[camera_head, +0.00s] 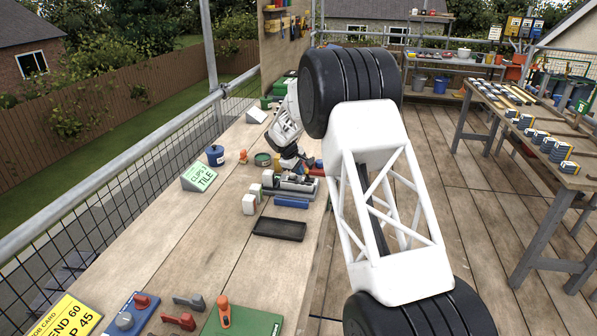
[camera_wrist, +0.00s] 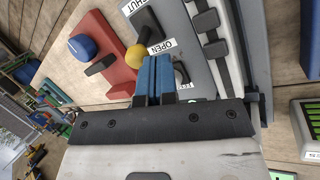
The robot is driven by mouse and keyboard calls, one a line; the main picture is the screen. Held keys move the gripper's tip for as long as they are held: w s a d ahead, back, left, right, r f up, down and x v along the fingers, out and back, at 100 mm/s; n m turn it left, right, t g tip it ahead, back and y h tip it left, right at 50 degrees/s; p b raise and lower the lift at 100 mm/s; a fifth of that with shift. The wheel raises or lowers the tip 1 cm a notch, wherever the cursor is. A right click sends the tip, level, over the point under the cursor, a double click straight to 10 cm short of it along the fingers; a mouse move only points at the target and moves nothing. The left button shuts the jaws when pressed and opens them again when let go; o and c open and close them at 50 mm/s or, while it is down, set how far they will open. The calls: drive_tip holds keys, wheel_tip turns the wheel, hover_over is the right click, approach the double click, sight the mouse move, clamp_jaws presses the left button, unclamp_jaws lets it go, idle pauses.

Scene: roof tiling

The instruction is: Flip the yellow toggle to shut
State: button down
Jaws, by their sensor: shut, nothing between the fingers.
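The yellow toggle (camera_wrist: 137,54) shows in the wrist view as a round yellow knob by a black stalk, over a grey panel (camera_wrist: 190,68). The panel has an OPEN label (camera_wrist: 162,46) just right of the knob and a SHUT label (camera_wrist: 133,5) farther up, partly cut off. My gripper (camera_wrist: 154,60) is shut and empty, its blue fingertips just below and right of the knob. I cannot tell whether they touch it. In the head view my gripper (camera_head: 294,163) is low over the bench; the toggle cannot be made out there.
A red panel (camera_wrist: 106,36) with a blue knob (camera_wrist: 82,47) and black handle lies left of the toggle. A grey rail with black clamps (camera_wrist: 207,21) stands right of it. On the bench are a black tray (camera_head: 280,229), white blocks (camera_head: 249,204) and a green-labelled sign (camera_head: 199,177).

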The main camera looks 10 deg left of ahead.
sight(307, 172)
drive_tip(key=shift+d+r+y, duration=0.25)
drive_tip(key=shift+d+y, duration=0.1)
drive_tip(key=shift+y, duration=0.25)
idle(0.3)
drive_tip(key=shift+d+r+y, duration=0.25)
drive_tip(key=shift+d+y, duration=0.2)
drive_tip(key=shift+y, duration=0.25)
drive_tip(key=shift+d+r+m+y, duration=0.1)
drive_tip(key=shift+d+m+y, duration=0.1)
drive_tip(key=shift+d+y, duration=0.4)
drive_tip(key=shift+d+r+m+y, duration=0.1)
drive_tip(key=shift+d+m+y, duration=0.1)
drive_tip(key=shift+y, duration=0.7)
drive_tip(key=shift+d, duration=0.25)
drive_tip(key=shift+r, duration=0.1)
drive_tip(key=shift+r, duration=0.6)
drive_tip(key=shift+s+r, duration=0.1)
